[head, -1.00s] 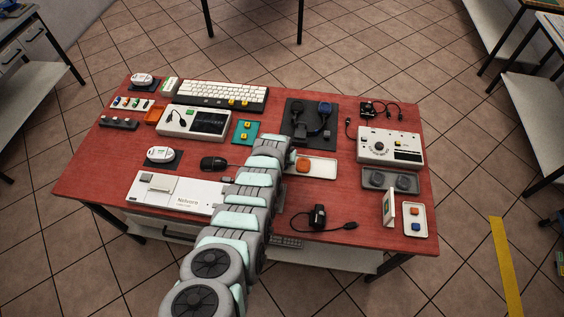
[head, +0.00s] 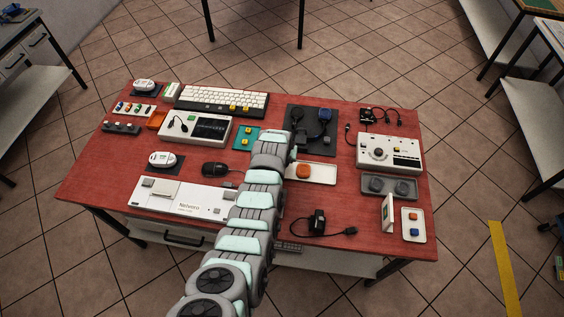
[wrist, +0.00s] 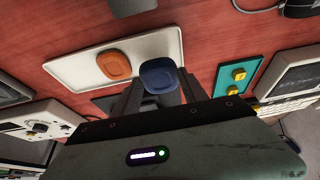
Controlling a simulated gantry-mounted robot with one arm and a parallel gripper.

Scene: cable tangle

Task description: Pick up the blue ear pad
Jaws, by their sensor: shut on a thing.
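The blue ear pad (wrist: 159,75) is a rounded, dark blue piece with a slight hollow in its top. In the wrist view it sits between the fingertips of my gripper (wrist: 158,84), which is shut on it. It appears over the edge of a white tray (wrist: 84,69); I cannot tell how far above the tray it is. An orange pad (wrist: 115,65) lies on that tray beside it. In the head view the tray (head: 325,175) and orange pad (head: 303,171) show, while my arm hides the held pad and most of the gripper.
A small tray (head: 417,240) at the right holds another orange and blue piece beside an upright card (head: 387,211). A teal plate (head: 246,140) and a mouse (head: 216,169) are left of my arm.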

